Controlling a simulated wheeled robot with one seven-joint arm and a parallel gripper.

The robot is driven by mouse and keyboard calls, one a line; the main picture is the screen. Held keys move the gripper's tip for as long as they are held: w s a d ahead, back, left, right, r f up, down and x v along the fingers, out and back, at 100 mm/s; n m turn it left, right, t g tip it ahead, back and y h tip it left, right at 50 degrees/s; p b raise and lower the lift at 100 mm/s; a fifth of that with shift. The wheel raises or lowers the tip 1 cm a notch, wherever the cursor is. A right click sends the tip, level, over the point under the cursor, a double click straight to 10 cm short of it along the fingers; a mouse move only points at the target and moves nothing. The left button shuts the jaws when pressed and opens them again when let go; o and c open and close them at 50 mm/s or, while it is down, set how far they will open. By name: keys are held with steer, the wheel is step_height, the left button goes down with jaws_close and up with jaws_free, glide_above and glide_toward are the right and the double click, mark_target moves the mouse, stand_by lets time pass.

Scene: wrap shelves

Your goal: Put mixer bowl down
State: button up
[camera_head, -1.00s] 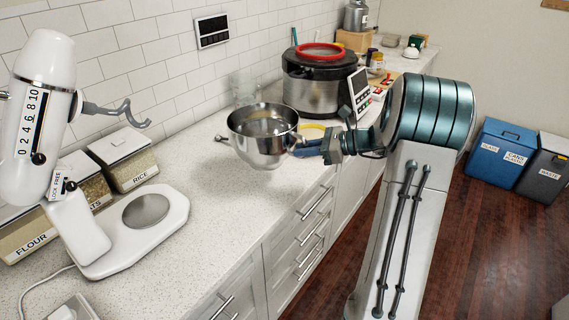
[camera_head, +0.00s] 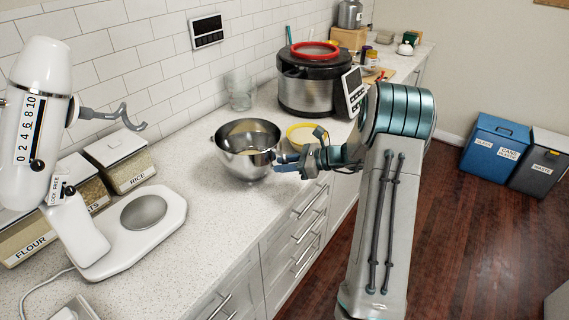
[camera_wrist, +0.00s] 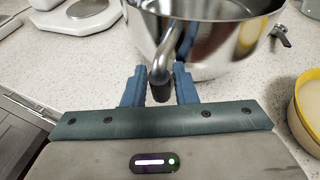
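The mixer bowl (camera_head: 232,166) is shiny metal with a side handle. It is upright, low over the counter beside the mixer; I cannot tell if its base touches the surface. In the wrist view the bowl (camera_wrist: 215,50) fills the top middle, and its curved handle with a dark tip lies between my blue fingers. My gripper (camera_head: 285,163) is at the bowl's right side, and it also shows in the wrist view (camera_wrist: 159,88). The fingers look closed around the handle.
The white stand mixer (camera_head: 75,225) with its round plate is at left, near the labelled containers (camera_head: 125,165). A yellow bowl (camera_head: 303,133), a glass (camera_head: 240,92) and a large cooker (camera_head: 305,95) stand behind. The speckled counter (camera_head: 190,240) in front is clear.

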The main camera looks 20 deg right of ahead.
steer(key=shift+o, duration=0.9)
steer(key=b+v, duration=0.2)
steer(key=v, duration=1)
steer(key=s+a+r+n+g+h, duration=0.2)
steer(key=s+a+n+g, duration=0.1)
steer(key=s+a+n, duration=0.4)
steer(key=s+a+r+n+g+h, duration=0.25)
steer(key=s+a+n, duration=0.2)
steer(key=a, duration=0.35)
steer(key=s+a+n+t+h, duration=0.1)
steer(key=s+a+n+h, duration=0.2)
steer(key=s+n+h, duration=0.4)
steer(key=s+n, duration=0.5)
steer(key=s, duration=0.3)
steer(key=shift+f+n, duration=0.35)
steer(key=shift+h, duration=0.25)
